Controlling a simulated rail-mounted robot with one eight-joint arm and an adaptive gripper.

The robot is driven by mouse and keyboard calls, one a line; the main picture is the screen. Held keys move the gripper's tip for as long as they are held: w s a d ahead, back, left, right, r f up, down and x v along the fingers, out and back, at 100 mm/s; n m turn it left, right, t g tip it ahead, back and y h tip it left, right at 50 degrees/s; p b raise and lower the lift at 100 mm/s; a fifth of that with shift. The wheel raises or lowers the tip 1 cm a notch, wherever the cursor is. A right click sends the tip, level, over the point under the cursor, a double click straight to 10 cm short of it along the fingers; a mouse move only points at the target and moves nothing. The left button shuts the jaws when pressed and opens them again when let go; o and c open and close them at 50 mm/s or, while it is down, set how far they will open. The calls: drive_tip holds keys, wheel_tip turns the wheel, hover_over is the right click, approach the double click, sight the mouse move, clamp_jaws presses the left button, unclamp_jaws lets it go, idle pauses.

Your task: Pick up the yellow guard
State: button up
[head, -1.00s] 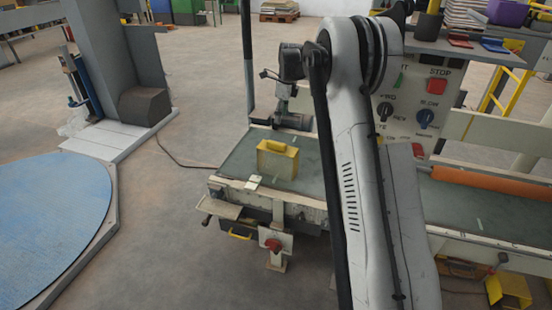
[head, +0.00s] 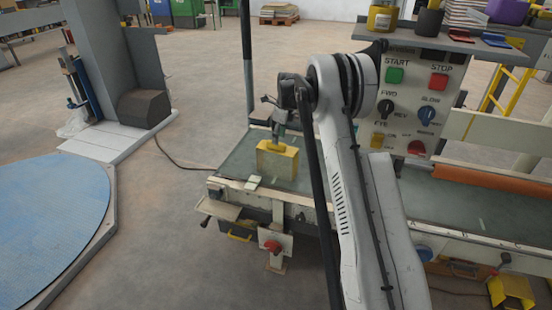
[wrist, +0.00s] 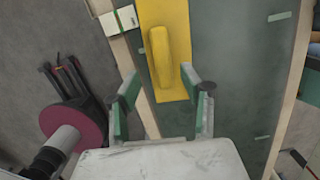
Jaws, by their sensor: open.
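The yellow guard (head: 277,161) is a boxy yellow piece with a raised handle on top. It stands on the green belt (head: 236,163) near its left end. In the wrist view the guard (wrist: 176,20) is at top centre, its long handle pointing toward me. My gripper (head: 279,140) is just above and behind the guard's top in the head view. In the wrist view my gripper (wrist: 160,84) is open, its green-padded fingers apart, with the near end of the guard and handle between or just beyond them. I cannot tell whether they touch it.
A control panel (head: 410,105) with START and STOP buttons stands right of my arm. A dark red disc (wrist: 70,125) shows at left in the wrist view. Open floor lies left.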

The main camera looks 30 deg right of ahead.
sight(277, 158)
drive_tip(key=f, duration=0.1)
drive_tip(key=w+f+b, duration=0.1)
drive_tip(key=f, duration=0.2)
drive_tip(key=shift+w+a+f, duration=0.25)
drive_tip(key=shift+a+f, duration=0.05)
drive_tip(key=shift+f, duration=0.1)
clamp_jaws()
